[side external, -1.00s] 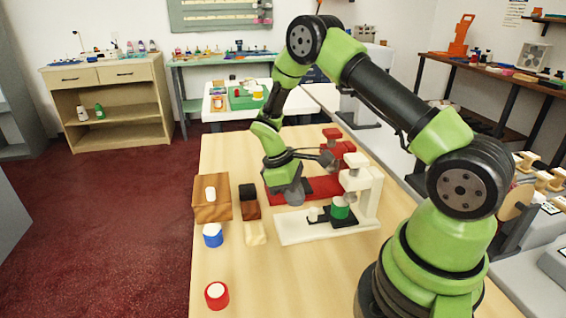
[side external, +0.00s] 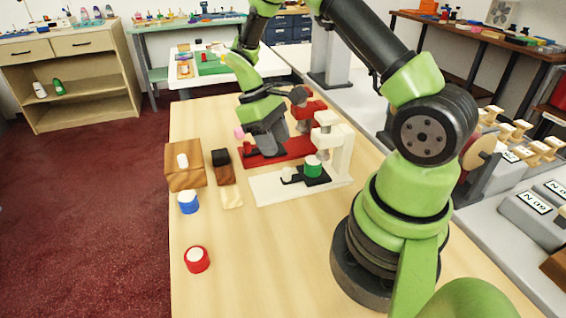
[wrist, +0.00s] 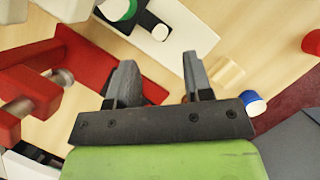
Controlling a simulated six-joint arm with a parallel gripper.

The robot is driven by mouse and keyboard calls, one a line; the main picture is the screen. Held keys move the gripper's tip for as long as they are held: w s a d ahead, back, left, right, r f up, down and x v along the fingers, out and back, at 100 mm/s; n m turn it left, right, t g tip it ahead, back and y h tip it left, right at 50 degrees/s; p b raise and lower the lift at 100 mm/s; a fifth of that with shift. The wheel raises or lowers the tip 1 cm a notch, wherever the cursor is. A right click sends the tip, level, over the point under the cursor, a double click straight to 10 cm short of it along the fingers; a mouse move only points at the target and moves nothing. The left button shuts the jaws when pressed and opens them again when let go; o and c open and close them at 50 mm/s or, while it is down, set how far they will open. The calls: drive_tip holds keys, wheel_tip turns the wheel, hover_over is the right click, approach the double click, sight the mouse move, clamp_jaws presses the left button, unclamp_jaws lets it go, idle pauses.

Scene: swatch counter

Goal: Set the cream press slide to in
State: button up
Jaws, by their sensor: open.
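The cream press (side external: 338,150) stands on a cream base (side external: 268,190) on the wooden table. Its dark slide carries a green, white-topped pot (side external: 313,167), which sits near or beneath the press head. A small white knob (side external: 288,174) is at the slide's left end. In the wrist view the cream base (wrist: 195,45), white knob (wrist: 160,32) and part of the green pot (wrist: 118,9) show beyond my fingers. My gripper (wrist: 158,78) is open and empty.
A red press (side external: 304,108) stands directly behind the cream one. Left are a brown block (side external: 186,178) with a white piece, a dark-topped block (side external: 222,167), a cream block (side external: 231,198), and blue (side external: 188,202) and red (side external: 197,260) pots. The front table is clear.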

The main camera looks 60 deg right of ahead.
sight(287, 169)
drive_tip(key=x, duration=0.7)
